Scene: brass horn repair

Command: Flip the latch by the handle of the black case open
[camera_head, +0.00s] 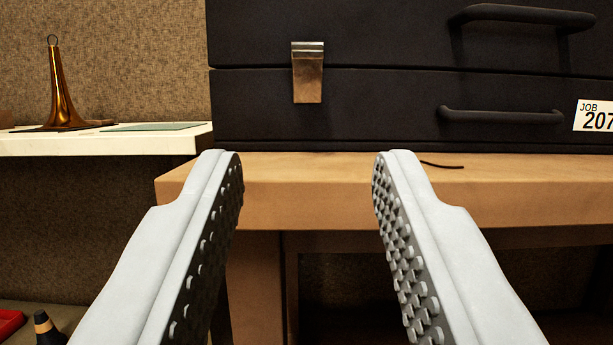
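The black case (380,105) stands on a wooden table, with a seam running across its front. A brass-coloured latch (308,75) with a paler top edge lies flat across that seam, left of the handles. A dark handle (500,116) is on the front below the seam, and another dark handle (522,15) is above it. My gripper (308,165) is open and empty, its two grey fingers wide apart. In the picture the latch is above the gap between the fingertips, and the fingers appear apart from it.
The wooden table (290,190) has a bare front strip with a thin dark strand (442,165). At left, a white shelf (95,143) holds a brass horn bell (60,95) and a greenish sheet (150,127). A job label (597,116) is on the case at right.

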